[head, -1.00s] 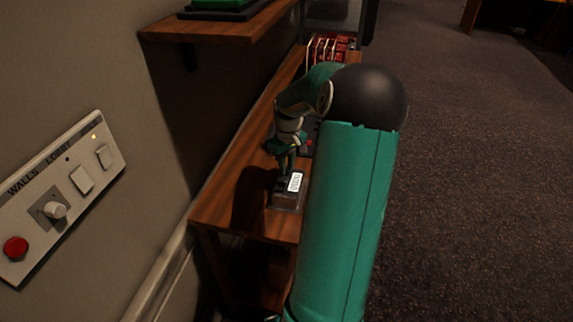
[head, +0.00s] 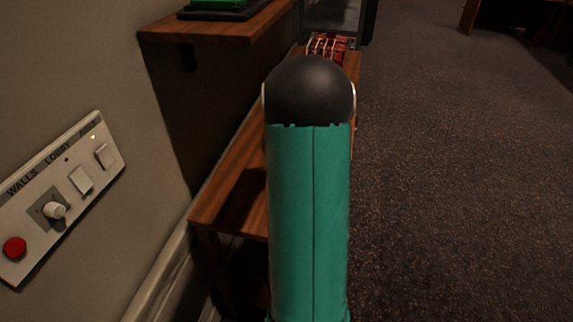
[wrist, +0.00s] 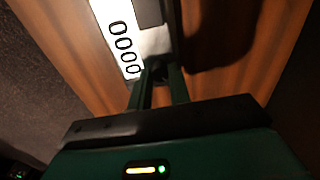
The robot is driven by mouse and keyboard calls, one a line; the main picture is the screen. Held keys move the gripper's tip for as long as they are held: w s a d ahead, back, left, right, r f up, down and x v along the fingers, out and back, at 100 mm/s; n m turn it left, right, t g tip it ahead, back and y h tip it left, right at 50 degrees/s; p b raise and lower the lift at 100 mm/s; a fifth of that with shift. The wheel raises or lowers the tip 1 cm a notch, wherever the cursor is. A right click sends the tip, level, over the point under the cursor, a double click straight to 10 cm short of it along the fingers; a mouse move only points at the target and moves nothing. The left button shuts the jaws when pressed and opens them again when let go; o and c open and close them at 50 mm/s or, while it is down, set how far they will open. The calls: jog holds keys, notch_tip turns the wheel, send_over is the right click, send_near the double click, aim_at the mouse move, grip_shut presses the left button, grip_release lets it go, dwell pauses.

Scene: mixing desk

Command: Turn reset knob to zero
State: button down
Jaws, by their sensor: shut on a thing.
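In the wrist view, a counter with a white display (wrist: 120,40) stands on the wooden desk top. Its visible digits look like zeros. The small dark reset knob (wrist: 155,70) is at the near end of the counter's metallic body. My gripper (wrist: 158,80) is shut on the knob, its two green fingers on either side; the fingers partly hide the knob. In the head view, my own arm covers the counter, the knob and the gripper.
In the head view, the wooden desk (head: 231,190) runs along the wall, with red-and-white items (head: 328,45) at its far end. A shelf (head: 215,30) juts out above. A switch panel (head: 62,198) is on the left wall. Carpet (head: 450,190) is open at right.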

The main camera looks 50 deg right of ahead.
jog(key=m, duration=0.5)
jog(key=shift+m, duration=0.3)
jog(key=m, duration=0.6)
jog(key=shift+a, duration=0.1)
jog(key=shift+s, duration=0.1)
jog(key=c, duration=1.3)
grip_release()
jog(key=shift+r, duration=0.1)
notch_tip(320, 180, up, 14)
jog(key=shift+s+a+f, duration=0.15)
jog(key=shift+s+f, duration=0.05)
jog(key=shift+s, duration=0.05)
